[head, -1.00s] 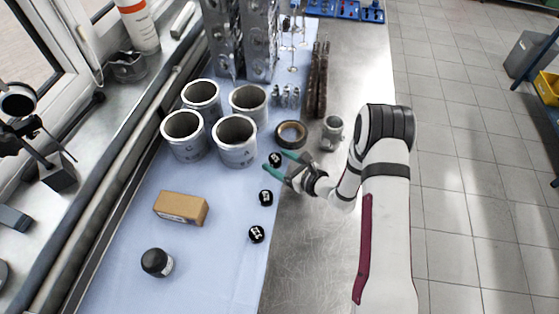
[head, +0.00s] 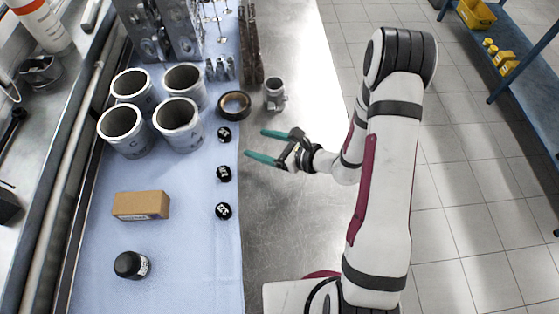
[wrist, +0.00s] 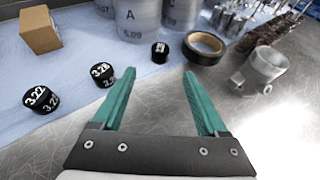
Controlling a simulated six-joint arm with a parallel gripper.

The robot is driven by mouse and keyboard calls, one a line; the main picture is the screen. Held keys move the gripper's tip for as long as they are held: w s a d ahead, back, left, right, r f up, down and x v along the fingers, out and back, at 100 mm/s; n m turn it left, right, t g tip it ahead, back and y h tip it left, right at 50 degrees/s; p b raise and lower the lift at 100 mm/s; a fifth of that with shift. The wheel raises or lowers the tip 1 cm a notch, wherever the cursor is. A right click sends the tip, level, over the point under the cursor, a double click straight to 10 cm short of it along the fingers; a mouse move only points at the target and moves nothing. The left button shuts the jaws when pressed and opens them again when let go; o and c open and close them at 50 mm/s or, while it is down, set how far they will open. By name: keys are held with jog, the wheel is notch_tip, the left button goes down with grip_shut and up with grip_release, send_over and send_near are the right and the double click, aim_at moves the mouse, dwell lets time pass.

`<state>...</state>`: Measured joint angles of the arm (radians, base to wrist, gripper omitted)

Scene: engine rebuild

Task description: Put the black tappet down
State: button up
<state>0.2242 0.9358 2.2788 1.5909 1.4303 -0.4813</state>
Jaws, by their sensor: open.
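Three small black tappets with white numbers stand in a row along the right edge of the blue mat: a far one (head: 224,134), a middle one (head: 223,173) and a near one (head: 223,211). In the wrist view they show as the far tappet (wrist: 160,52), the "3.28" tappet (wrist: 102,74) and the "3.22" tappet (wrist: 40,98). My gripper (head: 254,144), with green fingers, is open and empty over the bare metal bench, right of the tappets. Its fingers also show in the wrist view (wrist: 158,82), with nothing between them.
A cardboard box (head: 141,205) and a black-capped jar (head: 131,265) lie on the blue mat (head: 190,260). The metal bench (head: 272,220) near my gripper is clear.

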jog(key=s+a+r+n+g, duration=0.3)
jog(key=s+r+n+g, duration=0.1)
jog(key=s+r+n, duration=0.3)
jog(key=s+a+r+n+g, duration=0.2)
jog(key=s+r+n+g, duration=0.4)
jog(key=r, duration=0.3)
jog(key=s+d+r+n+t+h, duration=0.1)
jog(key=s+d+n+h, duration=0.5)
jog(key=s+d+h, duration=0.3)
jog(key=s+d, duration=0.3)
jog(key=shift+s+d+n+t, duration=0.25)
jog(key=shift+s+n+t, duration=0.05)
jog(key=shift+t, duration=0.1)
jog(key=shift+r, duration=0.1)
